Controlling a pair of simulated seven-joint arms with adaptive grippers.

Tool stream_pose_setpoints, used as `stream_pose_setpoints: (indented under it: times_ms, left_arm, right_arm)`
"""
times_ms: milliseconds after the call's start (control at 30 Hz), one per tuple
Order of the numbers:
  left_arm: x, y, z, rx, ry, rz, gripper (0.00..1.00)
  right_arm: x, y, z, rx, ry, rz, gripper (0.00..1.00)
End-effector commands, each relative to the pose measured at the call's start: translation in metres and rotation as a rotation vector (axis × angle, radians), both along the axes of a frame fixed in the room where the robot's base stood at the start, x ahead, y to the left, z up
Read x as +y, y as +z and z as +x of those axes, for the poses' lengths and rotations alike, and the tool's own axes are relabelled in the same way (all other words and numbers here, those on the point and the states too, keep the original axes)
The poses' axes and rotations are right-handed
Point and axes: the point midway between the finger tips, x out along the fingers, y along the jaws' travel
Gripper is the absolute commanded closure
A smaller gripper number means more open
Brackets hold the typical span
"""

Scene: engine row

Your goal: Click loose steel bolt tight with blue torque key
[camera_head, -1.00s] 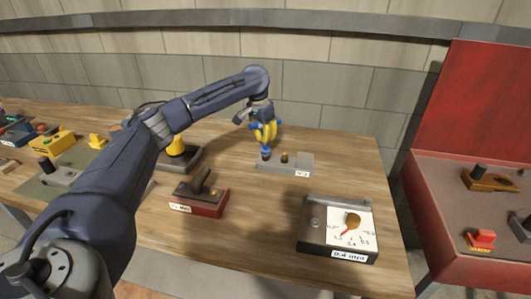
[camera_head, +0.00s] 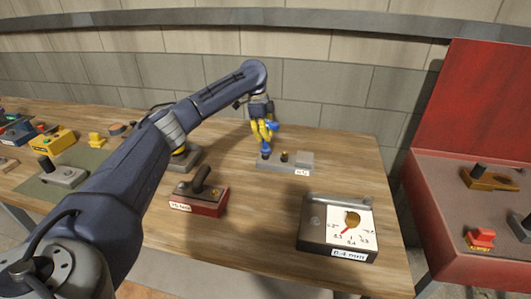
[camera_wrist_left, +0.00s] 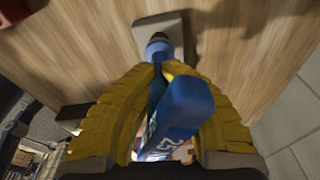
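My left gripper (camera_head: 264,132) is shut on the blue torque key (camera_wrist_left: 180,105), with its yellow fingers around the key's middle. The key stands roughly upright. Its lower end (camera_head: 265,153) is down at the left end of a small grey block (camera_head: 272,167) at the back of the table. In the left wrist view the key's socket end (camera_wrist_left: 159,47) meets the grey block (camera_wrist_left: 152,23). Any bolt under the key is hidden. A dark bolt-like knob (camera_head: 285,156) stands on the same block, just right of the key. My right gripper is not in view.
A red block with a black handle (camera_head: 204,202) and a gauge box labelled 0.4 mm (camera_head: 312,235) sit nearer the front. A red toolbox (camera_head: 430,205) stands to the right. Yellow and grey fixtures (camera_head: 62,176) lie at left. Wood between the gauge and grey block is clear.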

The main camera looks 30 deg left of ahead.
Motion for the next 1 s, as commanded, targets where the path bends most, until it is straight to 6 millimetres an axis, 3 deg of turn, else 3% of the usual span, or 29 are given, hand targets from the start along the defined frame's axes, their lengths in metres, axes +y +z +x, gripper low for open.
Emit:
stream_pose_setpoints:
  times_ms: [200,400,800,1000]
  left_arm:
    - [0.0003,-0.0012,0.0000,0.002,-0.183,0.000,1.00]
    - [0.0006,-0.0014,-0.0001,0.001,-0.242,0.001,1.00]
    - [0.0011,-0.0013,-0.0003,0.001,-0.231,0.002,1.00]
    - [0.0016,-0.0008,-0.0008,0.001,-0.073,0.004,1.00]
  right_arm:
    - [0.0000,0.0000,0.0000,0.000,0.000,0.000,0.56]
    - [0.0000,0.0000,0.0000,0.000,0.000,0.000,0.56]
    - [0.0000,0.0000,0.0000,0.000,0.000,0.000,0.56]
    - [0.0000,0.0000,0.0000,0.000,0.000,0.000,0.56]
